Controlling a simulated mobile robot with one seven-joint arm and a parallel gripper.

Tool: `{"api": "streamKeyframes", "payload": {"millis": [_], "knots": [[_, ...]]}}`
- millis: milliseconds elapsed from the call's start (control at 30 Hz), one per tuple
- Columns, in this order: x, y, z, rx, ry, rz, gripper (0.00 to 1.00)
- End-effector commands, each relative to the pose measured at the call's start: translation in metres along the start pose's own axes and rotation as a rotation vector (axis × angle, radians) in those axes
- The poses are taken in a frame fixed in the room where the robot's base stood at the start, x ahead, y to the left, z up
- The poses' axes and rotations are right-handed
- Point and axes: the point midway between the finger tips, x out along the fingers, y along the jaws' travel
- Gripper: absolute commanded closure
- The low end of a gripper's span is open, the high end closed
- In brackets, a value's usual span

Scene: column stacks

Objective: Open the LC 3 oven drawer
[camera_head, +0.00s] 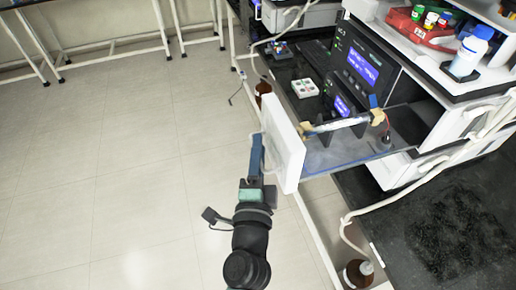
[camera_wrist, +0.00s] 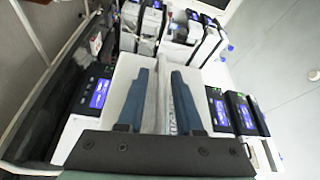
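The LC 3 oven drawer stands pulled out from the LC 3 unit (camera_head: 365,60). Its white front panel (camera_head: 283,142) is well clear of the unit's face, and its see-through floor (camera_head: 335,155) shows behind the panel. A column (camera_head: 340,125) lies across inside, with tan end pieces. My gripper (camera_head: 257,152) is at the outer face of the panel. In the wrist view its two blue fingers (camera_wrist: 161,85) lie on either side of a pale upright handle bar (camera_wrist: 160,105), close against it. The exact contact is partly hidden by the fingers.
A black bench top (camera_head: 450,225) with tubing and a brown bottle (camera_head: 357,272) lies at the lower right. A red tray (camera_head: 420,25) and a blue-capped bottle (camera_head: 470,50) stand on top of the units. The tiled floor (camera_head: 110,170) at left is clear.

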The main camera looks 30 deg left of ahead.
Motion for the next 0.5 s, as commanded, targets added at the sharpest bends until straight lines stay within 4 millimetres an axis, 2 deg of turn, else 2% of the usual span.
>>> {"api": "streamKeyframes", "payload": {"millis": [333, 500], "knots": [[-0.001, 0.0, 0.001, 0.0, -0.001, -0.001, 0.59], [-0.016, 0.003, 0.001, 0.001, -0.001, 0.001, 0.59]]}}
